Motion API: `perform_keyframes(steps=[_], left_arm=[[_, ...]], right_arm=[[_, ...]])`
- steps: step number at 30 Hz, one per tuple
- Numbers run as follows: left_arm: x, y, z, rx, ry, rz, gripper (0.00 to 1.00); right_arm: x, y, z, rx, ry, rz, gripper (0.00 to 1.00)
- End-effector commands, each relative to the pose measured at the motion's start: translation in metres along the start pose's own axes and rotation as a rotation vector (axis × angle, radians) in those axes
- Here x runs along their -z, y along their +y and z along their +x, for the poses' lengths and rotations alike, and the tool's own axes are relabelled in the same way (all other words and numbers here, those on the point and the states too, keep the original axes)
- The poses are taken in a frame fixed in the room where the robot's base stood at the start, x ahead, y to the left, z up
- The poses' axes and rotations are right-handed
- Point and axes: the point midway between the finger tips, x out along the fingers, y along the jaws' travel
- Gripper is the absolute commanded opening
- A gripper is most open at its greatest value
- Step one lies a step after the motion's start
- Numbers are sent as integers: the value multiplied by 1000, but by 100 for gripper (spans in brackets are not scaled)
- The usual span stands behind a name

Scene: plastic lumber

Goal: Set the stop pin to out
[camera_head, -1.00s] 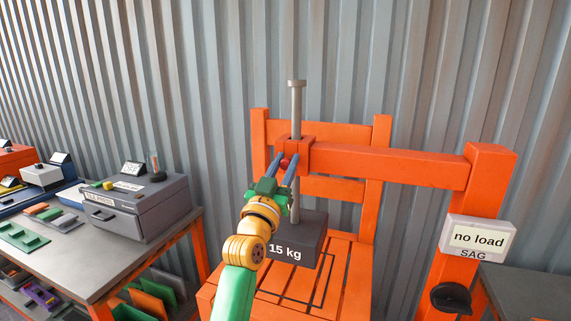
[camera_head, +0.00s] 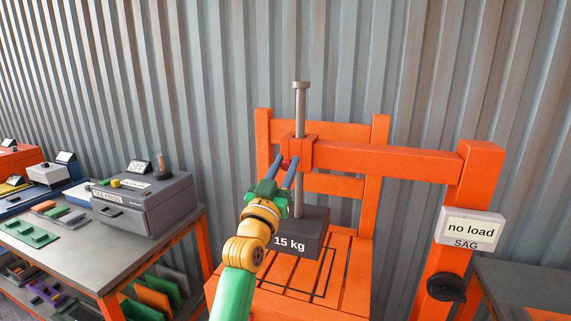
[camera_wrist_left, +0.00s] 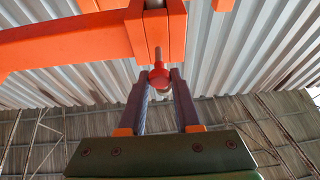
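The stop pin shows as a red ball knob (camera_wrist_left: 159,75) on a short grey shaft at the orange collar (camera_wrist_left: 157,30) in the left wrist view. In the head view the knob (camera_head: 286,162) sits on the collar's front left side. A stretch of shaft shows between knob and collar. My left gripper (camera_head: 284,170) reaches up to the knob, with one finger on each side of it. In the left wrist view the fingertips (camera_wrist_left: 161,78) lie very close to the knob; whether they press on it is unclear. My right gripper is out of view.
A grey vertical rod (camera_head: 300,105) passes through the collar, with a dark 15 kg block (camera_head: 309,222) below. An orange beam (camera_head: 395,160) runs right to a post with a "no load" SAG display (camera_head: 470,230) and black knob (camera_head: 446,288). A grey bench (camera_head: 85,258) stands left.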

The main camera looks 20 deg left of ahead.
Motion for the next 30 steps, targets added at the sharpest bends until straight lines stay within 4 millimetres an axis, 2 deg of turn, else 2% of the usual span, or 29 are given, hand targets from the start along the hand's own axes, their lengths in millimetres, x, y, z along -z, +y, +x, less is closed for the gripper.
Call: perform_keyframes(steps=[5, 6, 9, 20, 30], left_arm=[[2, 0, 0, 0, 7, -1, 0], [2, 0, 0, 0, 8, 0, 36], [2, 0, 0, 0, 8, 0, 61], [1, 0, -5, 0, 8, 0, 61], [-2, 0, -61, 1, 10, 1, 61]], right_arm=[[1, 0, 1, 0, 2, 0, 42], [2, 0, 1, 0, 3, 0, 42], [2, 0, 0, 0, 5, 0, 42], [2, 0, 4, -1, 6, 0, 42], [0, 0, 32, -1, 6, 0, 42]])
